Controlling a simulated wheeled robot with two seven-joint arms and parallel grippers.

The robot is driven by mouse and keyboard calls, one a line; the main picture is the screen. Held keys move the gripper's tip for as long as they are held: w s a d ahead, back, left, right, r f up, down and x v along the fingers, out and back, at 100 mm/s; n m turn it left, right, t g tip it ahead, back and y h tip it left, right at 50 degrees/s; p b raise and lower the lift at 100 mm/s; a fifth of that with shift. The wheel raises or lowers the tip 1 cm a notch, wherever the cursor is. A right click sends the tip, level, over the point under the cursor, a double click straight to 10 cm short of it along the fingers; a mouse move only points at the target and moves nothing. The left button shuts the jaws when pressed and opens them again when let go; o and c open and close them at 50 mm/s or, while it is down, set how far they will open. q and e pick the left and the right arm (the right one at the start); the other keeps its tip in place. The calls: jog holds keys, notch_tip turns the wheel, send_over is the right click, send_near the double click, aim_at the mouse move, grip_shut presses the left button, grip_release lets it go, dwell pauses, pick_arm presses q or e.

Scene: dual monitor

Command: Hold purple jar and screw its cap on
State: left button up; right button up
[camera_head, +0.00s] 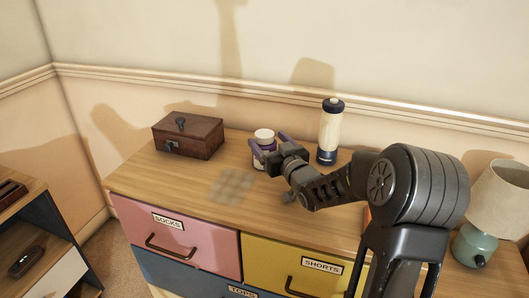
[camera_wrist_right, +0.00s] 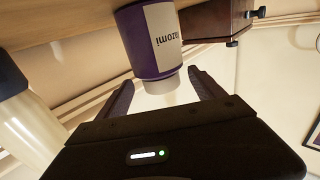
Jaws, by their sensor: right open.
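The purple jar (camera_head: 266,152) stands upright on the dresser top, with a white cap (camera_head: 264,134) at its top. I cannot tell how tightly the cap sits. My right gripper (camera_head: 268,141) is open, reaching in from the right, with one finger to each side of the jar's upper part. The right wrist view is upside down; there the jar (camera_wrist_right: 153,40) shows its white label, and the cap (camera_wrist_right: 161,82) lies between the tips of the open right gripper (camera_wrist_right: 160,80), with gaps on both sides. My left gripper is not in view.
A brown wooden box (camera_head: 188,138) stands left of the jar, and a cream bottle with a dark lid (camera_head: 329,133) stands to the right, near my arm. A lamp (camera_head: 498,205) is at far right. The dresser top (camera_head: 160,180) is clear at front left.

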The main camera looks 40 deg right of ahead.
aim_at(261, 132)
jog(key=w, duration=0.4)
jog(key=w+d, duration=0.1)
jog(key=shift+w+p, duration=0.3)
jog(key=shift+w, duration=0.1)
jog(key=shift+c, duration=0.2)
grip_shut()
dwell(0.9)
jog(key=shift+r, duration=0.1)
